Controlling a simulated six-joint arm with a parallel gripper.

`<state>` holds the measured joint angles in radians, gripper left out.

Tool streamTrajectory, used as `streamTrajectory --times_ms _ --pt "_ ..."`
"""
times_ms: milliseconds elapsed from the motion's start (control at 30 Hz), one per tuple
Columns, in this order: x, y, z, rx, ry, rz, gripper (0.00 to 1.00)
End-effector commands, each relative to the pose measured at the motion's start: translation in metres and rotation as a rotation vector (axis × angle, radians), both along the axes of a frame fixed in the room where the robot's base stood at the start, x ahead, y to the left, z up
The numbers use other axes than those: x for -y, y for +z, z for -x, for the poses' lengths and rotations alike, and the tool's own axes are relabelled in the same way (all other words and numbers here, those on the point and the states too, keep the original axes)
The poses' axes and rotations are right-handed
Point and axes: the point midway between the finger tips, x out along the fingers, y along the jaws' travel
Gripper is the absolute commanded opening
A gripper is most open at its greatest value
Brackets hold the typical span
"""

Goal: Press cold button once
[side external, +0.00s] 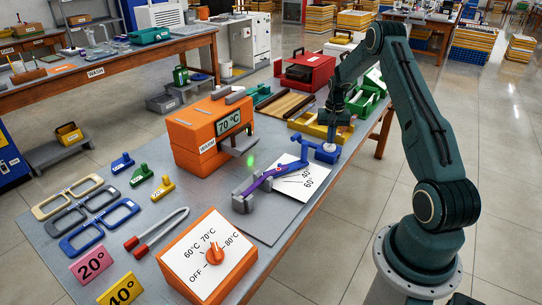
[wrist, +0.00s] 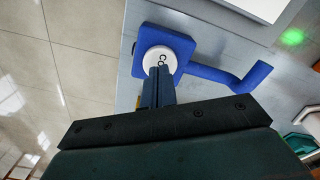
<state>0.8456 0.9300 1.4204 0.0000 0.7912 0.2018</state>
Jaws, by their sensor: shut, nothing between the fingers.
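The cold button is a white round cap (wrist: 155,57) with the letters "CO" visible, set on a blue square base (wrist: 138,68). A bent blue tube (wrist: 235,77) runs from the base to the right in the wrist view. In the side view the blue base (side external: 327,156) sits near the table's right edge. My gripper (wrist: 160,72) is shut and empty, pointing down, its tips over the cap's lower edge and hiding part of the lettering. My gripper (side external: 332,138) also shows right above the button in the side view. I cannot tell whether the tips touch the cap.
A purple eyeglass temple piece (side external: 265,178) lies on a grey stand beside a white dial card (side external: 305,185). A yellow tray (side external: 315,127) and green bin (side external: 365,103) stand behind. An orange dial box (side external: 205,262) is in front.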

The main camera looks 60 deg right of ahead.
Motion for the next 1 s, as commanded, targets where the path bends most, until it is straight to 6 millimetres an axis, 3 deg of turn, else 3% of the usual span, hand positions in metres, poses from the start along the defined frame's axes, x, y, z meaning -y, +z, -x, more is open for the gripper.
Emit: streamTrajectory --times_ms 1000 --pt "0.0000 -0.0067 -0.0001 0.000 0.000 0.000 0.00"
